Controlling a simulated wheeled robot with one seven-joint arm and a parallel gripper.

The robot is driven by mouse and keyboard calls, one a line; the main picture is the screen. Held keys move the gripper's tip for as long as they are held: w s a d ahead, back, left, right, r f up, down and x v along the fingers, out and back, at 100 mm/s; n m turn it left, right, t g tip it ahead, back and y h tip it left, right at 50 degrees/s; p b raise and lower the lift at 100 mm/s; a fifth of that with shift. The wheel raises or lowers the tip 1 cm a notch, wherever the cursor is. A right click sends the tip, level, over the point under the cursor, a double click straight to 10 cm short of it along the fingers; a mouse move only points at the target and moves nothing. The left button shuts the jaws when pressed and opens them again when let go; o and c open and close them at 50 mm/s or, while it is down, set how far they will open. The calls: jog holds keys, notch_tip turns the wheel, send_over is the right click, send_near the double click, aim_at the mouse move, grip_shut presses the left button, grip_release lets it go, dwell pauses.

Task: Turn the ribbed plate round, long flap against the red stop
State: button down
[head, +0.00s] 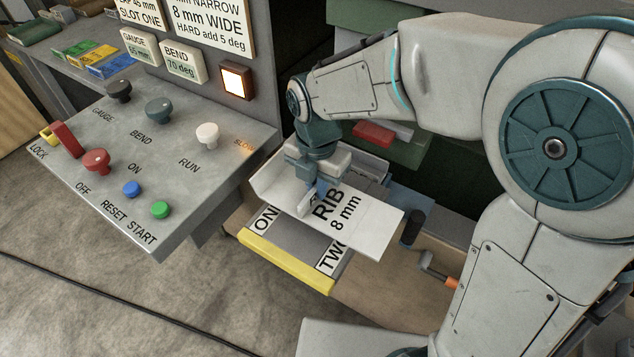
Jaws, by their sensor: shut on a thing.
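The ribbed plate (366,222), a pale sheet marked RIB 8 mm, is held over the slotted bed in front of the panel. Its left end rises in a light flap, and its right end reaches out toward the crank. My gripper (316,196) points down and is shut on the plate near its middle. The fingers hide part of the plate there, and I cannot tell which flap is longer. A red block (374,134), perhaps the red stop, lies behind the bed, apart from the plate. My arm hides part of the area behind it.
The bed has slot labels ONE (266,217) and TWO (331,258) and a yellow front bar (286,262). A crank with an orange handle (440,270) is at right.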

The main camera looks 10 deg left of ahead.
jog(key=shift+f+b, duration=1.35)
jog(key=shift+f, duration=0.75)
jog(key=c, duration=1.4)
grip_release()
jog(key=shift+c, duration=0.2)
notch_tip(320, 180, up, 14)
jog(key=shift+f, duration=0.1)
